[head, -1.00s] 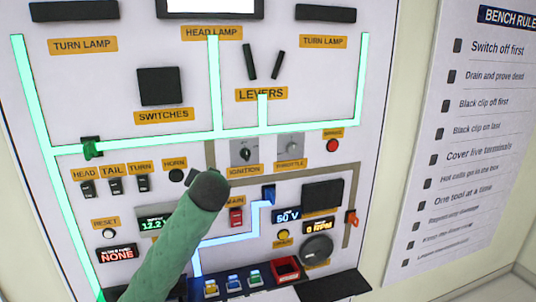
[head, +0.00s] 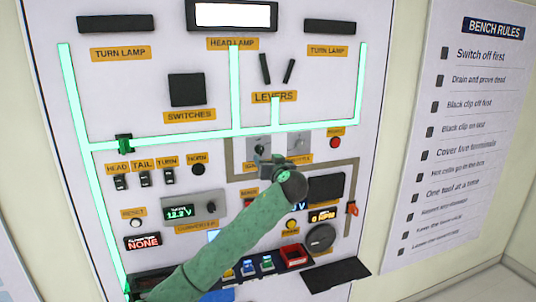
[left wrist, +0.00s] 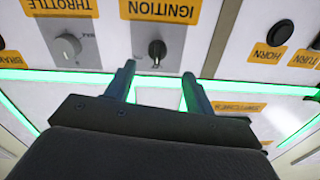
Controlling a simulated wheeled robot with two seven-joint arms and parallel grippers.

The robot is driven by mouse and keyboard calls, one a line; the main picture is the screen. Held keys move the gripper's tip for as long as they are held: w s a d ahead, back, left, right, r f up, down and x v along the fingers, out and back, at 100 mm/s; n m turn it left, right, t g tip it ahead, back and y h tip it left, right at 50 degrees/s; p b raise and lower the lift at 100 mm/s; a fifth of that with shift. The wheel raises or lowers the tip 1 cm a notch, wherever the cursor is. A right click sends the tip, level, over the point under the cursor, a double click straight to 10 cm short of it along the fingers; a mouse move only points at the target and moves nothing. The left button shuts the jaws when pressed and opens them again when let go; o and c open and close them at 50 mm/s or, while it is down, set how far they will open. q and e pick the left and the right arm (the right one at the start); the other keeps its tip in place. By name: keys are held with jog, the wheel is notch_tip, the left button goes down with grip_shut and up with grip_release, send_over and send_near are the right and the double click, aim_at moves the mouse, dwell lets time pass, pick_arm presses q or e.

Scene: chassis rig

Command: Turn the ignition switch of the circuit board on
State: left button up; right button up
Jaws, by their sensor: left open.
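The ignition switch is a small black knob on a light plate; it shows in the left wrist view (left wrist: 157,50) under an upside-down IGNITION label (left wrist: 160,10). In the head view the ignition switch (head: 258,146) is partly covered by my left gripper (head: 268,163). In the left wrist view my left gripper (left wrist: 158,73) is open and empty. Its two fingertips stand to either side of the knob's line, apart from it in the picture. I cannot tell the remaining distance in depth. My right gripper is not in view.
The throttle knob (left wrist: 66,46) is close beside the ignition switch. A red button (head: 335,142) is to the right, and the horn button (head: 198,169) to the left. A green lit line (head: 160,140) runs above. My left arm hides part of the lower panel.

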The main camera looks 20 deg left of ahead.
aim_at(261, 151)
pick_arm(q)
jog(key=shift+w+a+r+n+p, duration=0.15)
jog(key=shift+w+a+n+p, duration=0.15)
jog(key=shift+w+n+p, duration=0.2)
jog(key=shift+w+a+r+n+p, duration=0.1)
jog(key=shift+w+a+n+p, duration=0.25)
jog(key=shift+w, duration=0.25)
jog(key=p+x, duration=0.2)
jog(key=x, duration=0.1)
jog(key=shift+w, duration=0.2)
jog(key=shift+p+x, duration=0.55)
jog(key=shift+x, duration=0.2)
jog(key=shift+w+a+f, duration=0.15)
jog(key=shift+w+f, duration=0.05)
jog(key=shift+w, duration=0.05)
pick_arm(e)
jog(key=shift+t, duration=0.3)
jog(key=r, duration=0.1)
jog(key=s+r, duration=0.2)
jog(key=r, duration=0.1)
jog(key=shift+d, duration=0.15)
pick_arm(q)
jog(key=c, duration=1)
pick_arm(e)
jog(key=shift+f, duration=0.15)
